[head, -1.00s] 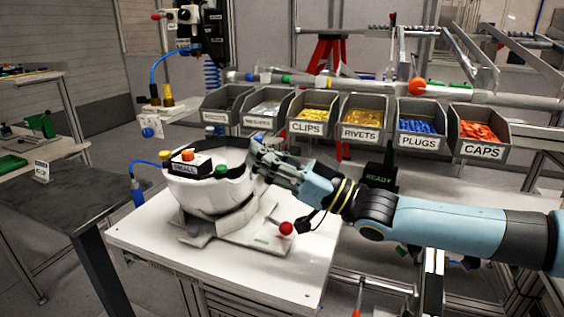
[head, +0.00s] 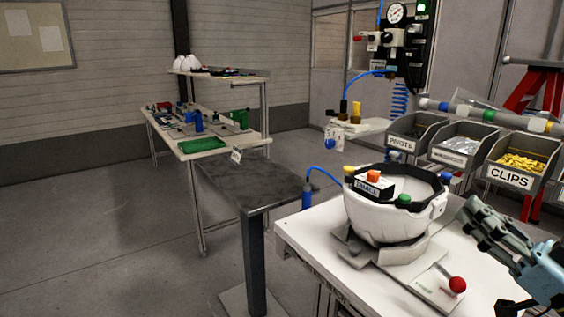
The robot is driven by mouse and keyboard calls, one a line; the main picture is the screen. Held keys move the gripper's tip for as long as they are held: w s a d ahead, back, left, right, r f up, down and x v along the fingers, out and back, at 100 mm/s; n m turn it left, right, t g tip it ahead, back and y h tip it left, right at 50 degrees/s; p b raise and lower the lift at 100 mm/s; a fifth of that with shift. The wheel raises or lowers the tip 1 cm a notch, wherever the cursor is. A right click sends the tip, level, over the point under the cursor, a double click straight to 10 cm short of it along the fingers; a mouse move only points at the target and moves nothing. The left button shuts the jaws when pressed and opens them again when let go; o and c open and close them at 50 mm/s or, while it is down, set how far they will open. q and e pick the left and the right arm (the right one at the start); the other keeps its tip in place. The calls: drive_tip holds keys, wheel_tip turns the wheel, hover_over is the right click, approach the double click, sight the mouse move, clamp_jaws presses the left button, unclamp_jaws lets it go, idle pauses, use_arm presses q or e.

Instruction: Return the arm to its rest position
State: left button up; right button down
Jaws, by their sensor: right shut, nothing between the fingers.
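My right gripper (head: 478,222) is at the right edge of the head view, shut and empty, with its fingers pointing up and left. It is apart from the white helmet shell (head: 388,218), a short gap to its right. The shell sits open side up on a grey fixture (head: 410,250) on the white table (head: 312,238). A box with an orange button (head: 373,176) and a label shows at the shell's rim. Most of my right arm is outside the picture. My left gripper does not show.
A red-knobbed lever (head: 457,284) stands at the fixture's front right. Grey bins, one labelled CLIPS (head: 510,177), hang behind. The floor at left is clear.

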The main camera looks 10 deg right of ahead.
drive_tip(key=a+f+m+g+h, duration=0.1)
drive_tip(key=a+f+g+h, duration=0.1)
drive_tip(key=f, duration=0.1)
drive_tip(key=s+a+f+m+g+h, duration=0.1)
drive_tip(key=a+f+g+h, duration=0.1)
drive_tip(key=f+g, duration=0.1)
drive_tip(key=s+a+f+g+h, duration=0.1)
drive_tip(key=a+f+g+h, duration=0.2)
drive_tip(key=f, duration=0.2)
drive_tip(key=shift+s+f+m, duration=0.15)
drive_tip(key=shift+f+m, duration=0.1)
drive_tip(key=shift+m, duration=0.15)
drive_tip(key=s+a+f+g+h, duration=0.2)
drive_tip(key=s+g, duration=0.6)
drive_tip(key=s, duration=0.6)
wheel_tip(320, 180, down, 34)
drive_tip(key=s+d+m+g+b, duration=0.1)
drive_tip(key=s+d+g+b, duration=0.1)
drive_tip(key=b, duration=0.6)
drive_tip(key=s+f+b, duration=0.3)
drive_tip(key=s+f, duration=0.6)
drive_tip(key=f, duration=0.2)
drive_tip(key=s+d+f+g+b, duration=0.1)
drive_tip(key=s+f+b, duration=0.2)
drive_tip(key=s+f, duration=0.7)
wheel_tip(320, 180, down, 3)
drive_tip(key=shift+d+r+b, duration=0.2)
drive_tip(key=shift+d+b, duration=0.05)
drive_tip(key=shift+b, duration=0.15)
